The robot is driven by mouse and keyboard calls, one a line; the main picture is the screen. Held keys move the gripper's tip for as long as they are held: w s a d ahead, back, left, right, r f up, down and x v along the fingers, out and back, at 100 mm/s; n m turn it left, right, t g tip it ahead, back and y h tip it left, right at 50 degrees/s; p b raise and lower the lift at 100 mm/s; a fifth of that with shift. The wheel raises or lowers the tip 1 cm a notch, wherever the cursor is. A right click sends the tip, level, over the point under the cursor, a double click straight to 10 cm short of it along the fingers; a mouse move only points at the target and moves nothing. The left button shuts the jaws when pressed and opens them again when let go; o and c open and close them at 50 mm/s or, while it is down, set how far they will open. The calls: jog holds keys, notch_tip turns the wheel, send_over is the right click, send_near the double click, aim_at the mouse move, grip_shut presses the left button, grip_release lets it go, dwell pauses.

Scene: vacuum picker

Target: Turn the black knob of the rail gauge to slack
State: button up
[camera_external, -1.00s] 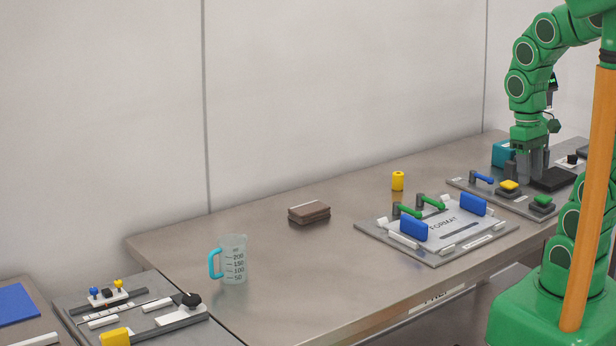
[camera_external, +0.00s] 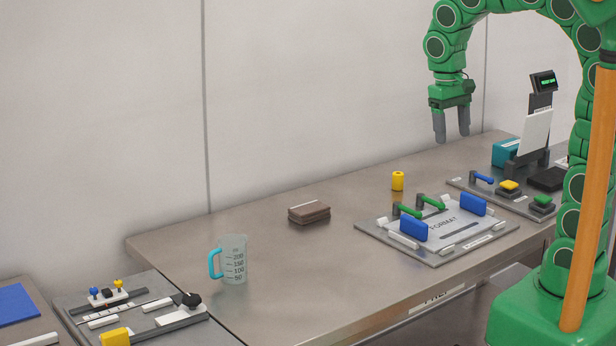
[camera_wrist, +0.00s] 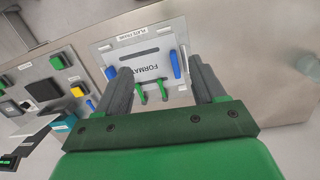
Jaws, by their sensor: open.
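The rail gauge (camera_external: 182,316) lies on a grey board at the lower left of the external view. Its round black knob (camera_external: 191,299) sits on a white slider near the right end of the dark rail. Any marking for slack is too small to read. My gripper (camera_external: 451,138) is open and empty, pointing down high above the table, far to the right of the gauge. In the wrist view my gripper's fingers (camera_wrist: 158,68) are apart with nothing between them. The gauge is not in the wrist view.
A clear measuring cup (camera_external: 233,262) with a cyan handle stands near the gauge board. A brown block (camera_external: 309,212), a yellow cylinder (camera_external: 398,181) and the FORMAT plate fixture (camera_external: 436,260) lie farther right. A button panel (camera_external: 530,211) stands beyond.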

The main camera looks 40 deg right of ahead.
jog(key=w+a, duration=1.2)
jog(key=w, duration=0.1)
jog(key=w+a+f+t, duration=0.15)
jog(key=w+a, duration=0.25)
jog(key=a, duration=0.4)
jog(key=w+a+f+g, duration=0.15)
jog(key=w+a, duration=0.25)
jog(key=a, duration=0.5)
jog(key=m+t, duration=0.1)
send_over(192, 298)
jog(key=shift+y, duration=0.3)
notch_tip(192, 298, down, 16)
jog(key=shift+r, duration=0.1)
jog(key=shift+s+f, duration=0.1)
jog(key=shift+f, duration=0.1)
jog(key=shift+a+f, duration=0.1)
jog(key=shift+f, duration=3.7)
